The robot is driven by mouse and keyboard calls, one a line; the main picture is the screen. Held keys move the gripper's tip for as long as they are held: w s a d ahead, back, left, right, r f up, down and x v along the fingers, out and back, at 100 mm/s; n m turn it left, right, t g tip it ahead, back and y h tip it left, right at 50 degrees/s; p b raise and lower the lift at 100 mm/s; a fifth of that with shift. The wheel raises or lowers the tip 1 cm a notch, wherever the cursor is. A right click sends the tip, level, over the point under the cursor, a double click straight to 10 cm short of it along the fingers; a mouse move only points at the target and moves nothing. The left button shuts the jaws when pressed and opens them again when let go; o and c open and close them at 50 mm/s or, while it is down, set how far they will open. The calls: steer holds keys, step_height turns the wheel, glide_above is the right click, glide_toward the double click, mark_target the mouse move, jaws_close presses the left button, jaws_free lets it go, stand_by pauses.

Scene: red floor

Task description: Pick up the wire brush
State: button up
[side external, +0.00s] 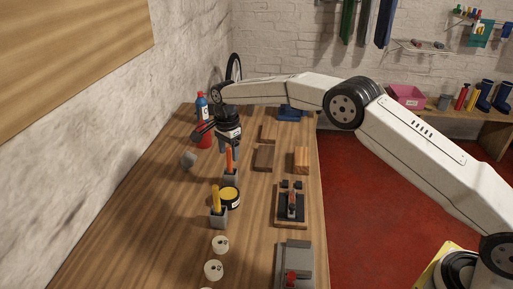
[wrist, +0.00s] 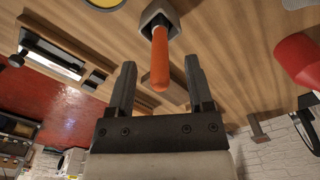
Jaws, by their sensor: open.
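An orange-handled tool (side external: 229,160) stands upright in a grey holder (side external: 231,175) on the wooden bench. It also shows in the wrist view (wrist: 161,60), rising from its holder (wrist: 158,14). Its lower end is hidden in the holder, so I cannot tell whether it is the wire brush. A yellow-handled tool (side external: 215,198) stands in another grey holder (side external: 218,219) nearer the camera; its lower end is hidden too. My gripper (side external: 229,150) is open above the orange handle. In the wrist view, the handle appears between the fingers of my gripper (wrist: 161,68), with gaps on both sides.
A black tin with a yellow top (side external: 229,196) stands close by the holders. A blue and red bottle (side external: 202,108) is behind my gripper. Wooden blocks (side external: 264,158) and a board with a tool (side external: 291,205) lie to the right. The bench's left front is clear.

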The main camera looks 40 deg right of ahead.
mark_target(230, 166)
steer(key=shift+f, duration=1.1)
steer(key=shift+c, duration=0.2)
jaws_close()
